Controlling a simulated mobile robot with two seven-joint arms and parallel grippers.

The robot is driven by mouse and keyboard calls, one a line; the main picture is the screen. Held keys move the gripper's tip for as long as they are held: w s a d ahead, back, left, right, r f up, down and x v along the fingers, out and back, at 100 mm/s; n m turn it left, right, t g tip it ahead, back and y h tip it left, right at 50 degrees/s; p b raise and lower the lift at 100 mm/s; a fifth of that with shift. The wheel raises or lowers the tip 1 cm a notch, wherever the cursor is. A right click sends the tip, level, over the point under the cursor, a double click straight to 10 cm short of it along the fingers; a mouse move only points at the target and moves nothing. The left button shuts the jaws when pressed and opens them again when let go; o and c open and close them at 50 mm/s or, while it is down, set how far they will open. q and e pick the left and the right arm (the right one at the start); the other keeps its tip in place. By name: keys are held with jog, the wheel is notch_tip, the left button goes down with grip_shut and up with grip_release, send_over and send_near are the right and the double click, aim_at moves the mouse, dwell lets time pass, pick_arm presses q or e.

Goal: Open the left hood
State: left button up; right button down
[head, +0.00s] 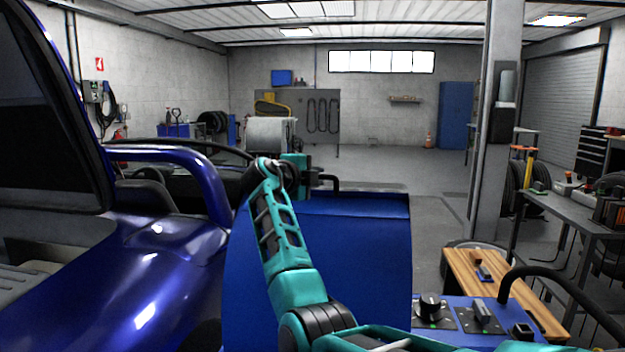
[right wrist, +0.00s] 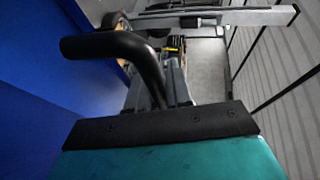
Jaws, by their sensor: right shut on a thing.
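A large blue hood (head: 360,270) stands in front of me, right of the blue car. A black bent handle (head: 331,179) shows at its top edge. My right arm reaches up across the hood, and my right gripper (head: 301,172) is at this handle. In the right wrist view the black tube of the handle (right wrist: 125,46) bends down behind the dark pad of a teal finger (right wrist: 165,130), and the gripper is shut on it. The blue hood panel (right wrist: 40,85) fills the left of that view. My arm hides part of the hood. My left gripper is out of view.
The blue car (head: 150,270) with its tube frame fills the left. A control panel (head: 455,316) with a knob and a curved black rail (head: 560,280) is at lower right, beside a wooden top (head: 500,275). A pillar (head: 497,130) stands beyond. Floor (head: 400,165) behind the hood is clear.

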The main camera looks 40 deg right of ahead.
jog(key=shift+w+d, duration=0.1)
jog(key=c, duration=1.1)
grip_release()
jog(key=shift+f, duration=0.1)
jog(key=b+v, duration=0.1)
jog(key=v, duration=1.2)
jog(key=shift+r, duration=0.2)
